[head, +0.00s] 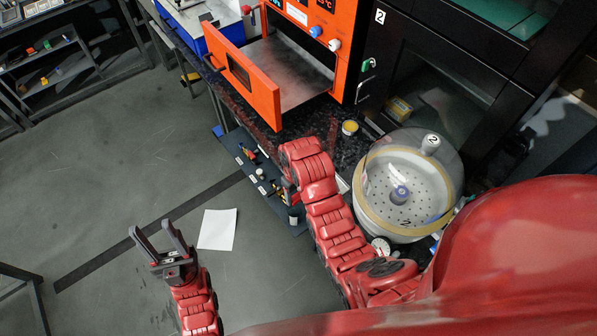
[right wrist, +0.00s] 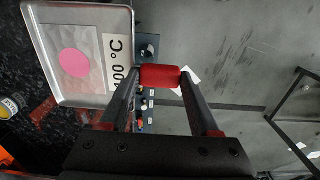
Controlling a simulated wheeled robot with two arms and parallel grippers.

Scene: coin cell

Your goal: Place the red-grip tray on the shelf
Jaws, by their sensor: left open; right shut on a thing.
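The metal tray (right wrist: 112,22) is at the upper left of the right wrist view. It carries a white sheet with a pink disc (right wrist: 74,63) and a "100 °C" label. Its red grip (right wrist: 160,82) lies between the fingers of my right gripper (right wrist: 161,74), which is shut on it. In the head view my right arm hides the right gripper, and I cannot make out the tray. My left gripper (head: 155,229) is open and empty over the floor. I cannot tell which surface is the named shelf; a rack with shelves (head: 45,55) stands at the upper left.
An orange oven (head: 345,45) has its door (head: 253,85) open, showing a bare metal chamber floor (head: 300,75). A clear-domed round vessel (head: 358,205) stands on the dark counter (head: 330,125), beside a small yellow-topped jar (head: 349,128). White paper (head: 217,230) lies on open floor.

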